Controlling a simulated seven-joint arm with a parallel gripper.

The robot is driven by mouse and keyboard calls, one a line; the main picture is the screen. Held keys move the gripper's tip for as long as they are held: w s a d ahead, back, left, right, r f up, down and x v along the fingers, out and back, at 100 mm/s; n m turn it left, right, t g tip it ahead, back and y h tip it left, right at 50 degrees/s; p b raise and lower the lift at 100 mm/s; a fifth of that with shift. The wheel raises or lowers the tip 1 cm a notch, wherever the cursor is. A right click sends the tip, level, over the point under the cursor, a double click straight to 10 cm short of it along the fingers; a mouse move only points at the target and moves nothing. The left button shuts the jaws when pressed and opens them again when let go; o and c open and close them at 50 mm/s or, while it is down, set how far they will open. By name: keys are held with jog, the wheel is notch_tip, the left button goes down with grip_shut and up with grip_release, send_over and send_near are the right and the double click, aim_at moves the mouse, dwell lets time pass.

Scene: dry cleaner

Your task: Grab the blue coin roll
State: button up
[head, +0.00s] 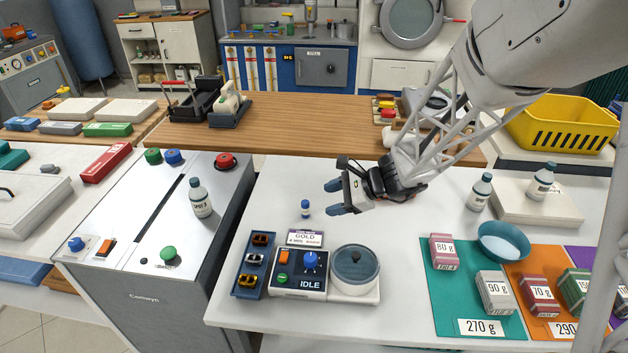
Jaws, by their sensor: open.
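A small upright blue and white cylinder (305,209) stands on the white counter, left of the middle of the head view. It is the only small thing there that looks like the blue coin roll, but it is too small to read any marking. My gripper (333,198) is to its right, with its blue-grey fingertips pointing left toward it. The jaws are open and empty, apart from the cylinder. I cannot tell exactly how high they are above the counter.
In front stand a console (300,277) marked IDLE, a round pot (354,268) and a blue tray (249,266). Weighted packs on a green mat (452,308), a blue bowl (503,241) and bottles (480,192) stand right. A grey machine (150,285) is left. The counter around the cylinder is clear.

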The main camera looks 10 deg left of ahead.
aim_at(308, 204)
jog(key=w+a+f+m+t, duration=0.1)
jog(key=w+f+m, duration=0.1)
jog(key=w+f, duration=0.1)
jog(key=w+a+f+m+t+y, duration=0.1)
jog(key=w+f+m, duration=0.2)
jog(key=f, duration=0.1)
jog(key=w+a+f+m+t, duration=0.1)
jog(key=w+f+m, duration=0.1)
jog(key=w+f, duration=0.2)
jog(key=shift+a+f+m, duration=0.2)
jog(key=shift+a+m, duration=0.1)
jog(key=shift+a, duration=0.1)
jog(key=shift+a, duration=0.1)
jog(key=shift+x, duration=1.2)
jog(key=shift+x, duration=2.6)
jog(key=shift+w+r, duration=0.1)
jog(key=shift+w, duration=0.05)
grip_shut()
